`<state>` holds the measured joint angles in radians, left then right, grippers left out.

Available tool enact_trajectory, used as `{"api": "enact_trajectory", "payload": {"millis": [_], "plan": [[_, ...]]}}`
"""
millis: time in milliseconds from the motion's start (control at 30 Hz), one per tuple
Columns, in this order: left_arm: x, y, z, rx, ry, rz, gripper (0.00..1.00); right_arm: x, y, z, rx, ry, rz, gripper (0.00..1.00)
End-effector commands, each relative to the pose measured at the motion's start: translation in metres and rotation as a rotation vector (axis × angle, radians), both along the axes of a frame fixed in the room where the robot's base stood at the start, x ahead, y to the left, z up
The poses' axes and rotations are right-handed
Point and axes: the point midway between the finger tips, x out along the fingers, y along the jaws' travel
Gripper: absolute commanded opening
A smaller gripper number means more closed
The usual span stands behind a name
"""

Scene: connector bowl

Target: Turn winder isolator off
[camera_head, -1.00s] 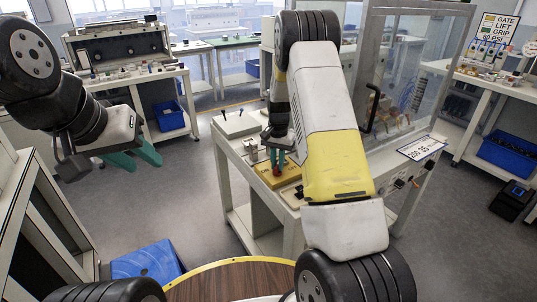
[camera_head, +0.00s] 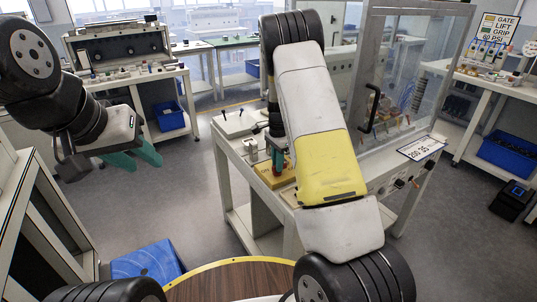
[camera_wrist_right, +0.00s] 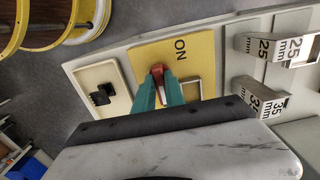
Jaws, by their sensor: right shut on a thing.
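The isolator is a yellow plate (camera_wrist_right: 208,47) marked ON, with a red handle (camera_wrist_right: 157,70) and a pale framed window beside it, in the right wrist view. The plate (camera_head: 270,181) also shows on the bench in the head view, partly behind my right arm. My right gripper (camera_wrist_right: 158,88) is shut on the red handle, its teal fingers on either side. In the head view the right gripper (camera_head: 278,160) is above the plate, mostly covered by my forearm. My left gripper (camera_head: 140,159) is open, empty and in the air at the left.
A cream plate with a black switch (camera_wrist_right: 101,95) sits beside the yellow plate. Metal pieces marked 25 mm (camera_wrist_right: 268,45) and 35 mm (camera_wrist_right: 262,97) stand on the other side. A blue box (camera_head: 148,262) lies on the floor.

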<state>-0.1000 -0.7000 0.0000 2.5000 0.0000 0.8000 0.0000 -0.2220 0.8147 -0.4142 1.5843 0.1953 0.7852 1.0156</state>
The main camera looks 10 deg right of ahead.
Motion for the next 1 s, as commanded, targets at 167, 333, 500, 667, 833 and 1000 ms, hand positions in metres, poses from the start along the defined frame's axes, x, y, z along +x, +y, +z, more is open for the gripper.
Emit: {"api": "enact_trajectory", "payload": {"millis": [167,333,500,667,833,1000], "plan": [[0.0000,0.0000,0.0000,0.000,0.000,0.000,0.36,0.0010,-0.0003,0.0005,-0.001,-0.004,-0.015,0.00],[0.0000,0.0000,0.0000,0.000,0.000,0.000,0.36,0.0010,-0.0003,0.0005,0.000,-0.003,-0.017,0.00],[0.0000,0.0000,0.0000,0.000,0.000,0.000,0.36,0.0010,-0.0004,0.0005,0.000,-0.003,-0.017,0.16],[0.0000,0.0000,0.0000,0.000,0.000,0.000,0.36,0.0006,-0.0003,0.0004,0.000,-0.002,-0.016,0.36],[0.0000,0.0000,0.0000,0.000,0.000,0.000,0.36,0.0003,-0.0002,0.0002,-0.001,-0.001,-0.015,0.36],[0.0000,0.0000,0.0000,0.000,0.000,0.000,0.36,0.0007,0.0000,0.0067,0.000,-0.002,-0.014,0.36]]}}
